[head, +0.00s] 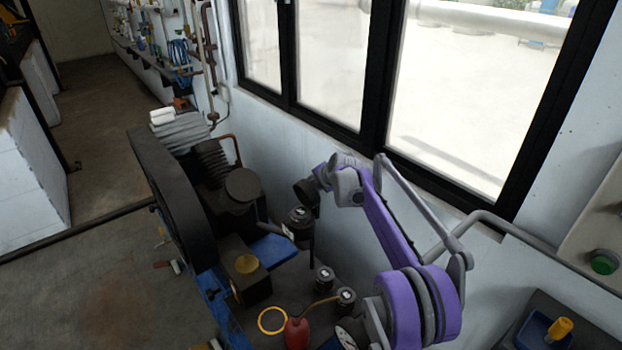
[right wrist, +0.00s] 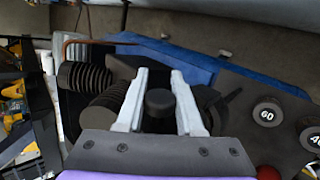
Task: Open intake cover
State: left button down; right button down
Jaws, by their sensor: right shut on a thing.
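A dark round cap (right wrist: 160,103), which looks like the intake cover, sits between the two pale fingers of my right gripper (right wrist: 160,74) in the right wrist view. The fingers are closed on its sides. In the head view my purple right arm reaches in from the lower right. A dark round piece (head: 306,191), apparently the same cap, shows at its end, beside the black compressor. Its hinge or seat is hidden, and I cannot tell how far it is tilted. My left gripper is not in view.
The compressor has a large black wheel (head: 172,197), a ribbed cylinder (head: 212,160) and a brass-topped block (head: 248,278). A labelled black cylinder (head: 299,217) stands just below the gripper. A red bulb (head: 297,333) is in front. The window wall is close behind; floor is free at left.

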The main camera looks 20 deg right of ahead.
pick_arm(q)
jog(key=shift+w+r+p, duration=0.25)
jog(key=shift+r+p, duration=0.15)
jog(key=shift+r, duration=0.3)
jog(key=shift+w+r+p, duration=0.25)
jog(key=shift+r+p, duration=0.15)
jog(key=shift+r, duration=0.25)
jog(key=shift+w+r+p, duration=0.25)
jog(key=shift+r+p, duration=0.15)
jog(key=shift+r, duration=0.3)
pick_arm(e)
jog(key=shift+w+d+f+m+g+y, duration=0.15)
jog(key=shift+d+m+g+y, duration=0.1)
jog(key=shift+d+m+y, duration=0.25)
jog(key=shift+w+d+f+m+g+y, duration=0.15)
jog(key=shift+d+m+g+y, duration=0.1)
jog(key=shift+y, duration=0.45)
jog(key=c, duration=0.6)
grip_release()
jog(key=shift+o, duration=0.2)
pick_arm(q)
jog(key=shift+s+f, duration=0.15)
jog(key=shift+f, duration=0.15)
pick_arm(e)
jog(key=v, duration=1)
jog(key=shift+s+r, duration=0.2)
jog(key=shift+s, duration=0.15)
jog(key=shift+d, duration=0.1)
